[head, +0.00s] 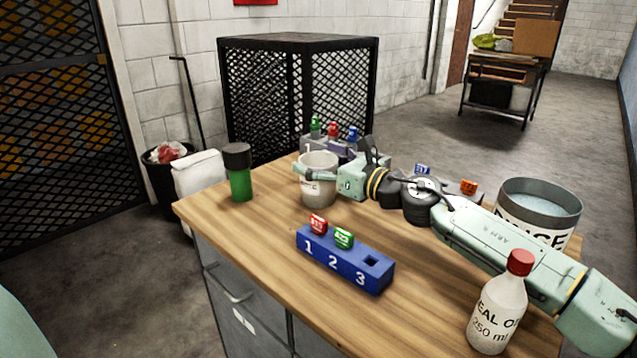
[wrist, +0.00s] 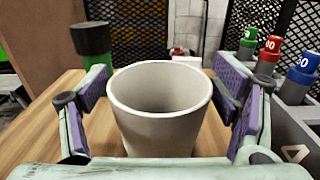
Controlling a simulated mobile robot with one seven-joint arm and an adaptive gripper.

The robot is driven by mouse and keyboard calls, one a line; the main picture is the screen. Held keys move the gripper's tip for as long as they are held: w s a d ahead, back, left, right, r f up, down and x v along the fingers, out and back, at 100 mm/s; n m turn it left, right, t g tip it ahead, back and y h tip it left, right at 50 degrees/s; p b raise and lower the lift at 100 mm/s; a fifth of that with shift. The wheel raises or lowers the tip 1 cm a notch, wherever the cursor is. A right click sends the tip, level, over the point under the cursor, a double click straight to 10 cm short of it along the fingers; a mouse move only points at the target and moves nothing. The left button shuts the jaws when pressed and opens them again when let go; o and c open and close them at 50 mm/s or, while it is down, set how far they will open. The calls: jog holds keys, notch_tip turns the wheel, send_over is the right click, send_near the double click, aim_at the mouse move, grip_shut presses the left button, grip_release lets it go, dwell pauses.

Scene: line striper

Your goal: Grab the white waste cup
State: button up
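My gripper (wrist: 165,78) is open around the cup, one purple-padded finger on each side. A small gap shows between the cup and each finger. In the head view my gripper (head: 317,171) reaches the cup from the right, below its rim. The cup's base is hidden in the wrist view.
A green bottle with a black cap (head: 239,173) stands left of the cup. A grey rack (head: 312,144) with coloured pieces is behind it. A blue numbered block (head: 346,262) lies in front. A large grey tin (head: 541,205) and a red-capped bottle (head: 500,308) stand right.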

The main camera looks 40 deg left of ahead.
jog(key=c, duration=0.9)
jog(key=shift+r, duration=0.15)
